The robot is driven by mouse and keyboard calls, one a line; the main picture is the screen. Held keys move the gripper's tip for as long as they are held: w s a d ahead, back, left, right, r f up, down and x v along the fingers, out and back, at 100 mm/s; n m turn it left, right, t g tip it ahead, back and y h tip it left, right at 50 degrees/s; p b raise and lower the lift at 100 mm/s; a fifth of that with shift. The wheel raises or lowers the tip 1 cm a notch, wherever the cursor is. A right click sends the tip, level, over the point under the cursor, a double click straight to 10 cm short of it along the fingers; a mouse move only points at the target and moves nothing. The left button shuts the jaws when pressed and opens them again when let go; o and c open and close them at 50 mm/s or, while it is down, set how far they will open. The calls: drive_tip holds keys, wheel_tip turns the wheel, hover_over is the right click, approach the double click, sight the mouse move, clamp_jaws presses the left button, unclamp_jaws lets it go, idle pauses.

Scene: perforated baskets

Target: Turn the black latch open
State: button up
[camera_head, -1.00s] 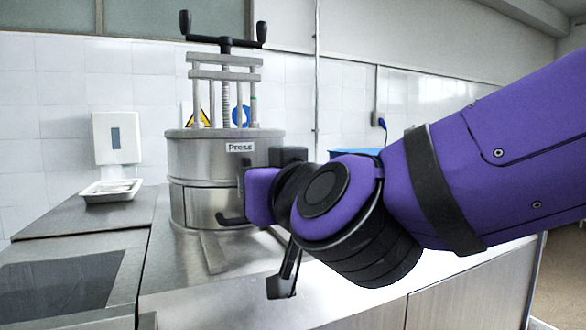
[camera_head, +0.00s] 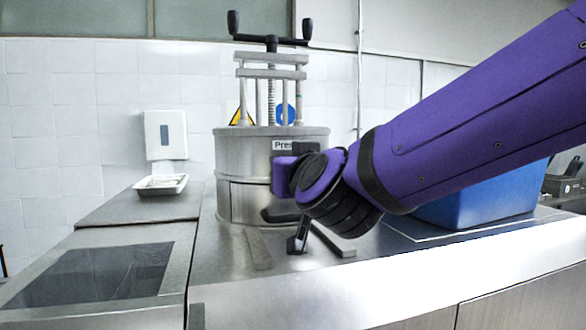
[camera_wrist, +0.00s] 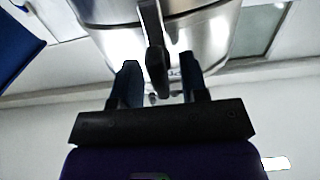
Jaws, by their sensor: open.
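The steel drum press (camera_head: 245,160), labelled "Press", stands upright on the counter. Its black latch (camera_head: 280,215) sticks out low on the drum front, partly hidden by my arm in the head view. In the wrist view the black latch (camera_wrist: 157,62) points down the picture and lies between the two fingertips. My gripper (camera_wrist: 159,75) is open, with one finger on each side of the latch; I cannot tell whether either finger touches it.
A blue bin (camera_head: 485,200) stands on the counter at the right, behind my arm. A white dispenser (camera_head: 165,135) and a small white tray (camera_head: 161,185) are at the left. A sunken dark basin (camera_head: 95,272) lies front left. The counter's front edge is clear.

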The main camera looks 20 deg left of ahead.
clamp_jaws()
drive_tip(key=shift+m, duration=0.3)
drive_tip(key=m, duration=0.4)
drive_tip(key=shift+w+d+m, duration=0.1)
drive_tip(key=shift+w+m, duration=0.05)
drive_tip(key=shift+m, duration=0.15)
drive_tip(key=m, duration=0.4)
drive_tip(key=shift+f+m, duration=0.15)
drive_tip(key=shift+m, duration=0.15)
drive_tip(key=m, duration=0.4)
drive_tip(key=shift+f+m, duration=0.15)
drive_tip(key=shift+m, duration=1.95)
